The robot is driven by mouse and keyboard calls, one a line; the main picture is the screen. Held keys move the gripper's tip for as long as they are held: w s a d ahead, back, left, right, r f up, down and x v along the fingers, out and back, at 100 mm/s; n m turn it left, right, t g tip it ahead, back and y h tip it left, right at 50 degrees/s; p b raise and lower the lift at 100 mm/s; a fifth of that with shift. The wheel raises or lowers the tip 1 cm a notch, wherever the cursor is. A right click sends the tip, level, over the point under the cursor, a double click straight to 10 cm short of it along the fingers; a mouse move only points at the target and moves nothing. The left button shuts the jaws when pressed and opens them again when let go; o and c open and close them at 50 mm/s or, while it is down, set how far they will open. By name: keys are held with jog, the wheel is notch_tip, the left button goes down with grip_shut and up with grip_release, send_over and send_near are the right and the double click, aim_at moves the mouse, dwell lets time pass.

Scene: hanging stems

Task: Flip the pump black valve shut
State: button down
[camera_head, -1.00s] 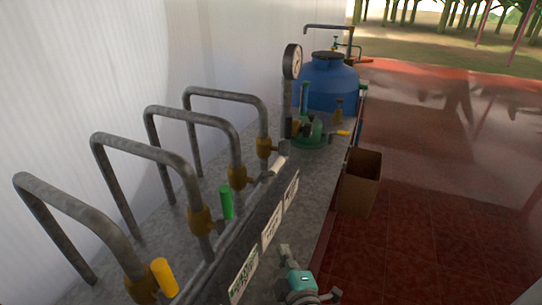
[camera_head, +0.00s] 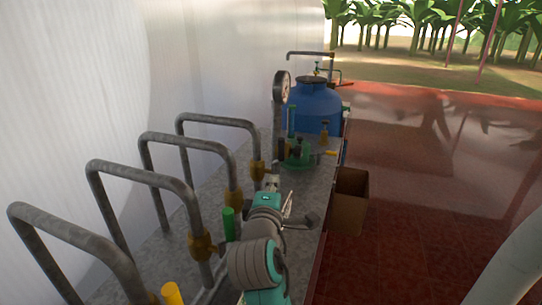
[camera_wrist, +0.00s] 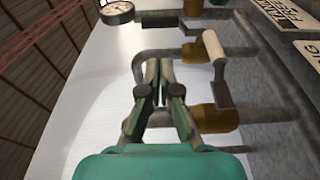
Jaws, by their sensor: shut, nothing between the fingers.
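The green pump (camera_head: 298,158) stands beyond the row of bent pipes in the head view, with a yellow handle (camera_head: 331,153) on its right. I cannot make out a black valve handle clearly in either view. My gripper (camera_head: 271,184) reaches forward over the bench, near the farthest bent pipe's brass valve (camera_head: 257,170). In the wrist view my gripper (camera_wrist: 159,88) is shut and empty, its fingertips just in front of a grey pipe. A white valve handle (camera_wrist: 213,47) on a dark lever lies to their right, apart from them, above a brass valve body (camera_wrist: 216,118).
Several bent grey pipes (camera_head: 137,172) rise along the left, with a green handle (camera_head: 228,223) and another yellow handle (camera_head: 172,293). A pressure gauge (camera_head: 281,88), a blue tank (camera_head: 315,100) and a brown box (camera_head: 350,200) are farther off.

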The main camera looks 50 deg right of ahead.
aim_at(280, 150)
jog(key=shift+r, duration=0.25)
jog(key=x, duration=1.4)
jog(key=shift+w+d, duration=0.15)
jog(key=shift+d, duration=0.05)
